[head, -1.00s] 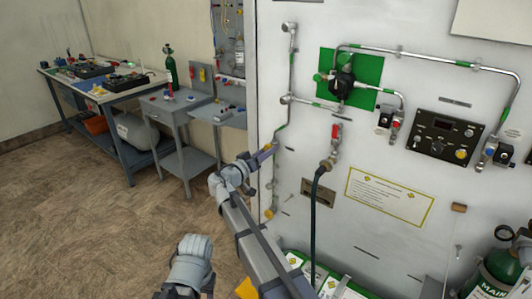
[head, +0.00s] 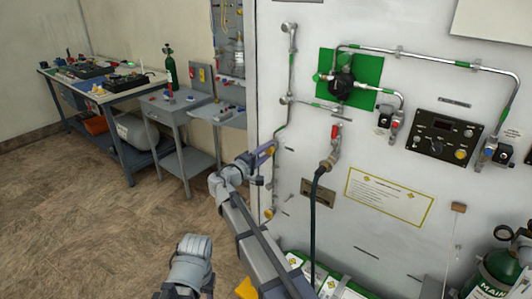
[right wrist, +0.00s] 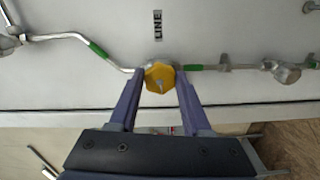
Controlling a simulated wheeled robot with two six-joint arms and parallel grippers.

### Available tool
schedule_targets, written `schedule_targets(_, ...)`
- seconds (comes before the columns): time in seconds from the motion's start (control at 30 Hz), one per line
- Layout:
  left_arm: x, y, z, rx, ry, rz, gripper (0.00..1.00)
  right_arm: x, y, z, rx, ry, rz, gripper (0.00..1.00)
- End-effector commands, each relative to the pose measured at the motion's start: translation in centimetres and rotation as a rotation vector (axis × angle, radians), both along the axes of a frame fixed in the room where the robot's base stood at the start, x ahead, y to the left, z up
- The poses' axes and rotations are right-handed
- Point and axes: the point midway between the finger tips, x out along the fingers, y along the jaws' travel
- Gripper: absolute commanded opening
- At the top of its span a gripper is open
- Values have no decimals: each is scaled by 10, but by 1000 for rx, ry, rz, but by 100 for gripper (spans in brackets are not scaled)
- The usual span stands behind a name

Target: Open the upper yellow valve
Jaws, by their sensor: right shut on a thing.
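The upper yellow valve (right wrist: 159,77) is a faceted yellow knob on a thin metal pipe on the white panel. In the right wrist view it sits between the tips of my right gripper (right wrist: 158,88), whose purple fingers are shut on its two sides. A lower yellow valve (head: 268,212) shows farther down the same pipe. My left gripper is not in view.
The white panel (head: 400,240) also carries a black regulator on a green plate (head: 326,62), a red-handled valve (head: 336,132) with a dark hose (head: 313,220), and a black control box (head: 443,137). Benches (head: 150,85) stand at the back left. The floor between is clear.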

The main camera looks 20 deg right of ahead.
Motion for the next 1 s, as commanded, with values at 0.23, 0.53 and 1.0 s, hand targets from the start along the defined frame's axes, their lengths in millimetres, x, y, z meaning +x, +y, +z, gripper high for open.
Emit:
schedule_targets(0.23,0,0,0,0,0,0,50,0,0,0,-141,184,0,0)
schedule_targets(0.53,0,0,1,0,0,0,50,0,0,0,-316,408,0,0)
schedule_targets(1.0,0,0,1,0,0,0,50,0,1,0,-589,759,1,0)
